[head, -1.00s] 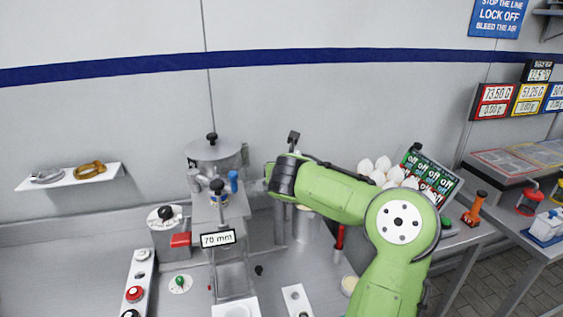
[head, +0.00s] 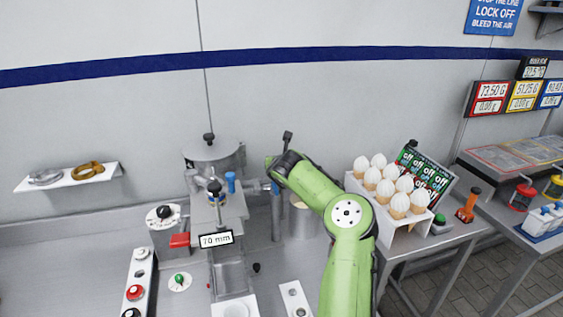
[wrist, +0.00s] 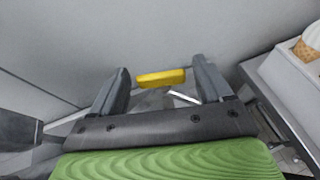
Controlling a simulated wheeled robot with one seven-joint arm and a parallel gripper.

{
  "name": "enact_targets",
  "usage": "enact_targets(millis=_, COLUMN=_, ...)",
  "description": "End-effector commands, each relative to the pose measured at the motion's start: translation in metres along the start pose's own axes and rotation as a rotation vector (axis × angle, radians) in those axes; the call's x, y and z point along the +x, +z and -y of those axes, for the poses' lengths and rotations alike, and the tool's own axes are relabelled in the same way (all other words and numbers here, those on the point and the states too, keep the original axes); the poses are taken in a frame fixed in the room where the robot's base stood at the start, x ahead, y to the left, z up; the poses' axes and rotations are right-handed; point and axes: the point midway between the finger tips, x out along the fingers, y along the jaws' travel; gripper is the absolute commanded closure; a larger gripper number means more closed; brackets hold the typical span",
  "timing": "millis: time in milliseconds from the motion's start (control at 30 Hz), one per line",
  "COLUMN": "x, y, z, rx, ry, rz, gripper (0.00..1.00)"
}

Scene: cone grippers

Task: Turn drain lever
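A yellow bar (wrist: 161,77), which looks like the drain lever's handle, shows in the wrist view ahead of my gripper. It lies roughly crosswise between the lines of my two fingers. My gripper (wrist: 160,66) is open, with a finger on each side and nothing held. I cannot tell whether the bar is between the fingertips or beyond them. In the head view my green arm reaches to the back of the bench, and its wrist (head: 287,166) is beside a vertical grey post (head: 277,218). The fingertips and the yellow bar are hidden there.
A lidded metal pot (head: 213,153) and the 70 mm machine (head: 231,265) stand left of my arm. A white rack (head: 408,218) of several cones stands to the right. A grey cylinder (head: 303,222) is close beside my arm. The wall is behind.

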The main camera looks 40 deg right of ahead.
Motion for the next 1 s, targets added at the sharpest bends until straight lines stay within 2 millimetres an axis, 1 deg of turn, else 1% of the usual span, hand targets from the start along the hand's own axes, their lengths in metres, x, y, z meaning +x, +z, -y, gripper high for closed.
enact_targets(millis=33, x=-0.0001, y=0.0001, z=0.0001, rx=0.0, ry=0.0, rz=0.0, gripper=0.3)
enact_targets(millis=300, x=-0.0003, y=0.0001, z=0.0003, rx=0.0, ry=-0.001, rz=0.0, gripper=0.71)
enact_targets(millis=433, x=0.0007, y=-0.0015, z=0.003, rx=-0.01, ry=0.024, rz=0.0, gripper=0.71)
enact_targets(millis=733, x=0.0005, y=0.0002, z=0.0052, rx=-0.099, ry=0.241, rz=-0.001, gripper=0.71)
enact_targets(millis=1000, x=0.0002, y=0.0002, z=0.0041, rx=-0.109, ry=0.261, rz=0.0, gripper=0.71)
